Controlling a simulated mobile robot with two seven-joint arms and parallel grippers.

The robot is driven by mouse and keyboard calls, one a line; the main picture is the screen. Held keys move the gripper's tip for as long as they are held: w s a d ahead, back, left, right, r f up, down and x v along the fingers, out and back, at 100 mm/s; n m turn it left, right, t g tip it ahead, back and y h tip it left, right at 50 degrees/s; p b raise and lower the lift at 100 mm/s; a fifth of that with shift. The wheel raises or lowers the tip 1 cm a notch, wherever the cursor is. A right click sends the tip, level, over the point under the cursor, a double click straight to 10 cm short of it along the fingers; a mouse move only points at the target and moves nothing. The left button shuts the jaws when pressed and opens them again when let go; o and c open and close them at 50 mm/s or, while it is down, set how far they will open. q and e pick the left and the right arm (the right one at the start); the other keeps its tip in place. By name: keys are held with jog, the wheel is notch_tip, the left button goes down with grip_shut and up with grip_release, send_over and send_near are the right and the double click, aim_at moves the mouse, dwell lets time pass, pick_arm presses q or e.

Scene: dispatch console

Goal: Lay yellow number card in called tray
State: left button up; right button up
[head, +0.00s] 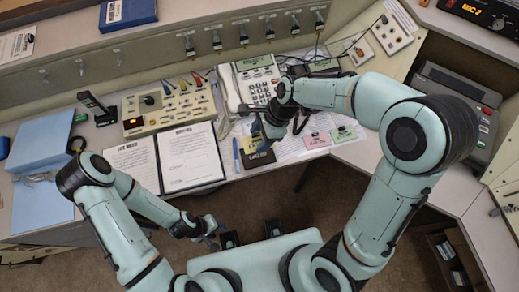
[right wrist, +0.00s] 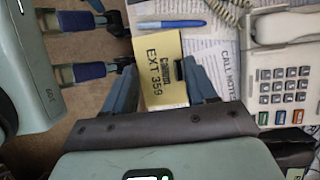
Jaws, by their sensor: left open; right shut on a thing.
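The yellow number card (right wrist: 160,68) reads EXT 359 and has a small black part on its face. My right gripper (right wrist: 160,62) is shut on it, with a finger at each side. In the head view my right gripper (head: 264,132) is over the desk's front part, and the card is mostly hidden. Just below it a flat black tray-like piece (head: 259,160) with pale lettering lies at the desk edge; I cannot read it. A pink card (head: 317,140) and a green card (head: 343,134) lie to the right. My left gripper (head: 209,238) is open and empty, off the desk.
A blue pen (head: 237,155) lies left of the right gripper. A white phone (head: 258,82) stands behind it. A binder (head: 190,157) with printed pages is at left, a switch box (head: 165,107) behind. Papers cover the desk around the cards.

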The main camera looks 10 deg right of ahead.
pick_arm(q)
jog(key=shift+s+f+b, duration=0.3)
jog(key=shift+f+b, duration=0.15)
jog(key=shift+f, duration=0.15)
jog(key=shift+s+f+b, duration=0.3)
jog(key=shift+f+b, duration=0.15)
jog(key=shift+f, duration=0.15)
pick_arm(e)
notch_tip(320, 180, down, 9)
jog(key=shift+f, duration=0.1)
jog(key=shift+f+b, duration=0.3)
jog(key=shift+f, duration=0.3)
jog(key=o, duration=1.1)
jog(key=shift+c, duration=0.2)
pick_arm(q)
jog(key=shift+s+f, duration=0.15)
jog(key=shift+f, duration=0.15)
pick_arm(e)
jog(key=shift+r, duration=0.15)
jog(key=shift+r, duration=0.3)
pick_arm(q)
jog(key=r+p, duration=0.1)
jog(key=w+r+p, duration=0.1)
jog(key=r+p, duration=0.1)
jog(key=shift+w+r, duration=0.1)
jog(key=shift+w, duration=0.2)
pick_arm(e)
jog(key=v, duration=1.2)
jog(key=shift+r, duration=0.25)
